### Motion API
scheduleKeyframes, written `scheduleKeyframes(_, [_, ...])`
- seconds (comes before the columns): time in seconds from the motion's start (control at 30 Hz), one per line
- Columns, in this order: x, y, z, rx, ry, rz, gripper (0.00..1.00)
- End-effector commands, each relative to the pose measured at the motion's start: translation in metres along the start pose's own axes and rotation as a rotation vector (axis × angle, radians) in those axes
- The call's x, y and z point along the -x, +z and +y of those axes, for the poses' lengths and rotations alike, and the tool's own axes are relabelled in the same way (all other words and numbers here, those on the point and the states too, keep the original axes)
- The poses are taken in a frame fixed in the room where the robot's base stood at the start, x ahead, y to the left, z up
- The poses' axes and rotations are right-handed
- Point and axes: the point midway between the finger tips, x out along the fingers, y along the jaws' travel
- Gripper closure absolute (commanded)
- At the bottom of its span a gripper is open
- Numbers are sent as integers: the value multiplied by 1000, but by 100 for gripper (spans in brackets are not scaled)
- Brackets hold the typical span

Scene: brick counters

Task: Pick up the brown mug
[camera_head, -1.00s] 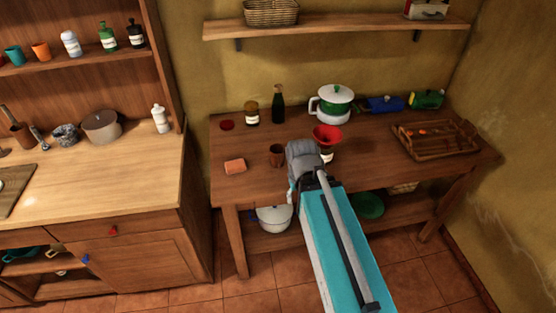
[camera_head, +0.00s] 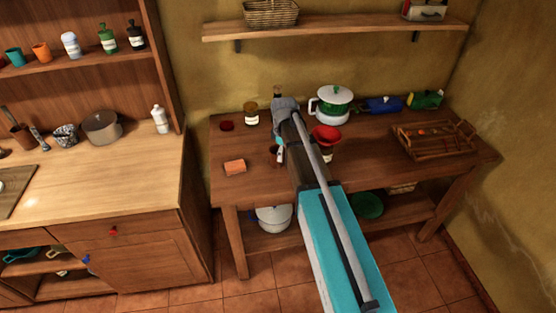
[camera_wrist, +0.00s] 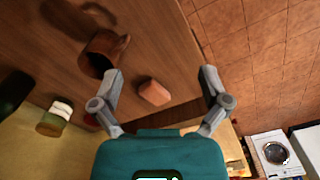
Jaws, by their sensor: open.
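The brown mug (camera_head: 273,152) stands on the wooden table in the head view, partly hidden by my arm. In the wrist view the mug (camera_wrist: 101,55) shows at the upper left, its opening visible, with a shadow beside it. My gripper (camera_wrist: 161,76) is open and empty, its two fingers spread. The mug lies just outside the left finger, whose tip overlaps its edge in the picture; I cannot tell if they touch. An orange block (camera_wrist: 153,91) appears between the fingers, on the table below. In the head view my arm mostly hides the gripper.
The orange block (camera_head: 235,167) lies left of the mug. A brown jar (camera_head: 251,114), a red funnel-like item (camera_head: 326,134) and a white pot with a green band (camera_head: 335,102) stand nearby. A wooden tray (camera_head: 405,147) is at the right.

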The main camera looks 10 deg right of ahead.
Motion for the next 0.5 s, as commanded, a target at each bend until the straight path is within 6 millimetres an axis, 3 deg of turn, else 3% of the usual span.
scheduleKeyframes(0.03, [1,-10,20,67,0,0,4])
scheduleKeyframes(0.2, [3,-28,54,285,0,0,4])
scheduleKeyframes(0.5, [3,-40,78,462,0,0,4])
